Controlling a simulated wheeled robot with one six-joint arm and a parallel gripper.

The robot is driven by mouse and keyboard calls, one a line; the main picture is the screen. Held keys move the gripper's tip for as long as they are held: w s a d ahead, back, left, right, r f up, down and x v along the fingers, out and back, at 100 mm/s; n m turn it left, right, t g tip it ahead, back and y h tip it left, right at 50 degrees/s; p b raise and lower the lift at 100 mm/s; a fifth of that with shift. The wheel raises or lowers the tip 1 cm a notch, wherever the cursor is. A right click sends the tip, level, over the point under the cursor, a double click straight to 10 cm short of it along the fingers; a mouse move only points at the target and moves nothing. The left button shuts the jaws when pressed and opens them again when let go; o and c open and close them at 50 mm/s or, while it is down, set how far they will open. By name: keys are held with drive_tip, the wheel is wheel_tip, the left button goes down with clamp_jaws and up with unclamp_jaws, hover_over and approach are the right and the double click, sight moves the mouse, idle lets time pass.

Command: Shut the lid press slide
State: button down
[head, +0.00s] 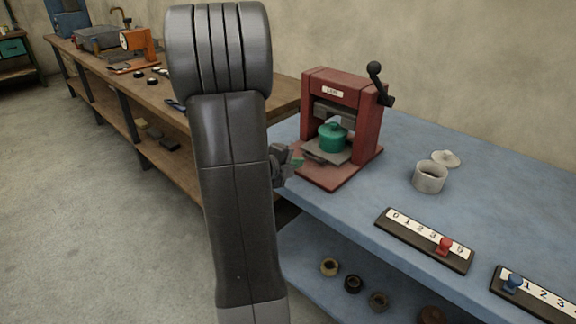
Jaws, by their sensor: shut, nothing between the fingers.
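The lid press (311,95) is a red frame with a black-knobbed lever on its right side, standing on the blue table. Its grey slide plate (312,151) juts out of the front of the frame, with a green lidded pot (333,137) on it. My gripper (296,162) is just left of the press, near the slide's front edge. It is shut and empty. My arm hides part of the gripper, and I cannot tell whether the fingertips touch the slide.
On the blue table (479,190), a grey cup (430,177) and a pale lid (446,158) lie right of the press. Two numbered scales with a red slider (445,246) and a blue slider (513,283) lie near the front. A wooden bench (82,68) runs along the left.

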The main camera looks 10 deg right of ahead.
sight(303, 169)
drive_tip(key=x, duration=0.3)
drive_tip(key=shift+d, duration=0.1)
drive_tip(key=w+d, duration=0.2)
drive_tip(key=d, duration=0.1)
drive_tip(key=shift+w+d, duration=0.1)
drive_tip(key=shift+w, duration=0.15)
drive_tip(key=shift+s+r+p, duration=0.1)
drive_tip(key=shift+r+p, duration=0.1)
drive_tip(key=shift+p, duration=0.15)
